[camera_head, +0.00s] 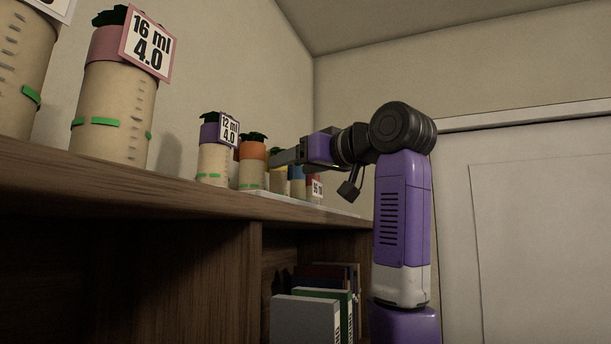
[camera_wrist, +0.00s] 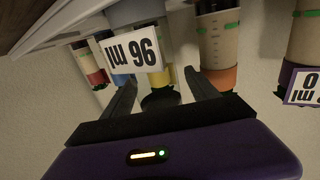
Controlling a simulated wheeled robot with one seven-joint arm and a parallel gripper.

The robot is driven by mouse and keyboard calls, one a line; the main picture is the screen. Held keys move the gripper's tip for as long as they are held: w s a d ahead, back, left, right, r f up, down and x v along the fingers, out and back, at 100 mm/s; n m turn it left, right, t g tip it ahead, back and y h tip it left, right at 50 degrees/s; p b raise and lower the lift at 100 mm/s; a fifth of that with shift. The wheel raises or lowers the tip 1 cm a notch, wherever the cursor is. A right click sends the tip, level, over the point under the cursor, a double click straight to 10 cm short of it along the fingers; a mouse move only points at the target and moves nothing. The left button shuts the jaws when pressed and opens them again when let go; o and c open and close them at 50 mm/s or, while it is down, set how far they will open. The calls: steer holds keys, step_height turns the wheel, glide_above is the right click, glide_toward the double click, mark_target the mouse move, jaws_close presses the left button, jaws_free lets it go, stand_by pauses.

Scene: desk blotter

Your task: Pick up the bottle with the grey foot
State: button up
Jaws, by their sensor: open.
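In the wrist view, which is upside down, a bottle with a greyish lower end (camera_wrist: 132,13) stands at the top, partly hidden by its "96 ml" tag; I cannot tell for sure that this is the grey foot. My gripper (camera_wrist: 162,88) is open, with a yellow-banded bottle (camera_wrist: 163,78) and its dark top showing between the fingers, beyond or near them. I cannot tell whether they touch. In the head view my gripper (camera_head: 281,157) is at the small bottles on the shelf, hiding part of them. No grey foot shows clearly there.
An orange-banded bottle (camera_head: 252,165) and a purple-banded "12 ml" bottle (camera_head: 212,160) stand close by. A red-banded bottle (camera_wrist: 97,77) is on the other side. A larger pink-banded bottle (camera_head: 113,110) stands left on the wooden shelf (camera_head: 150,190). Books (camera_head: 305,318) are below.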

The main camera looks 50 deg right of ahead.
jaws_close()
stand_by(0.3)
